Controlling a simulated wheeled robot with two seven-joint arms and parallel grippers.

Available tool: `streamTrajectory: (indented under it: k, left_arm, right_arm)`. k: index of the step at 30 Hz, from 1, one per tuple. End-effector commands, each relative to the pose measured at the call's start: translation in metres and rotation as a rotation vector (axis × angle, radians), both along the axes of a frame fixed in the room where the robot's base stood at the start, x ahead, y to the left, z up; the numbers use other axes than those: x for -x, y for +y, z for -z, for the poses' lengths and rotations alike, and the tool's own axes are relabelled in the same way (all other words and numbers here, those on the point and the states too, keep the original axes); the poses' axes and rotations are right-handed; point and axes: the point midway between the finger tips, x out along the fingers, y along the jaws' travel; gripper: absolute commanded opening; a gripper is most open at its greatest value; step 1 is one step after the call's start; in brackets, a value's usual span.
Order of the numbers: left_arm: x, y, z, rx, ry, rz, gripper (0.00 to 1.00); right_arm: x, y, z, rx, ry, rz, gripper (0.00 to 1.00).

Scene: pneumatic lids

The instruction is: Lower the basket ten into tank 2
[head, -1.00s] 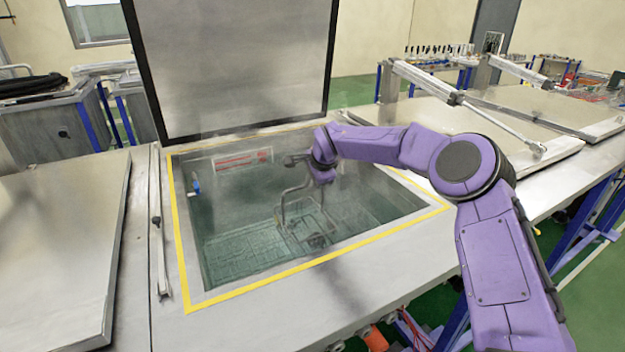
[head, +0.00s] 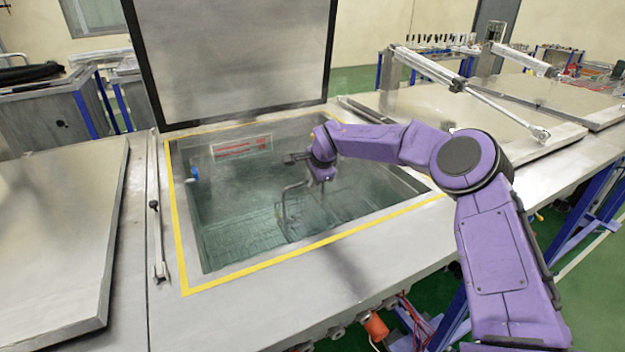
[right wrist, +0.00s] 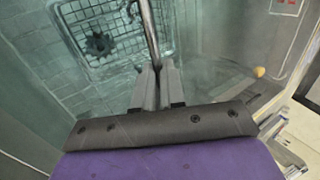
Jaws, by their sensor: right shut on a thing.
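The open tank (head: 176,225) has a yellow-edged rim and greenish liquid inside. My right gripper (right wrist: 157,85) is shut on the handle rod (right wrist: 149,35) of the basket, inside the tank opening. The wire basket (right wrist: 88,52) hangs below it, with a dark toothed part (right wrist: 98,43) inside. In the head view, the bent handle (head: 283,208) shows beside my right wrist, and its lower end goes into the liquid. The basket itself is blurred under the surface there, so I cannot tell whether it touches the bottom. My left gripper is not in view.
The tank's lid (head: 230,55) stands open behind the opening. Closed lids lie at the left (head: 60,230) and right (head: 460,125), the right one with a pneumatic cylinder (head: 428,65) over it. A red-and-white label (head: 240,147) is on the tank's back wall.

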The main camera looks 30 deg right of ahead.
Motion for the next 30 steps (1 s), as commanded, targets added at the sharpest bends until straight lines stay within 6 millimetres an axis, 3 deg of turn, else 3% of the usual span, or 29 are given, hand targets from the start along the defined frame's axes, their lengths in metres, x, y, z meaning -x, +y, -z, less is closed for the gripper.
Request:
streamTrajectory:
  k: [24, 27, 30]
  left_arm:
    - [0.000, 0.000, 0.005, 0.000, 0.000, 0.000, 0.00]
    - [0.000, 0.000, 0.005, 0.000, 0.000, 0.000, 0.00]
    - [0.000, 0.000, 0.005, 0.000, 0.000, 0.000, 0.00]
  right_arm:
    - [-0.001, 0.000, 0.009, 0.000, -0.003, 0.000, 0.00]
    - [-0.001, 0.000, 0.009, 0.000, -0.002, 0.000, 0.36]
    - [0.000, 0.000, 0.009, 0.000, -0.002, 0.000, 0.39]
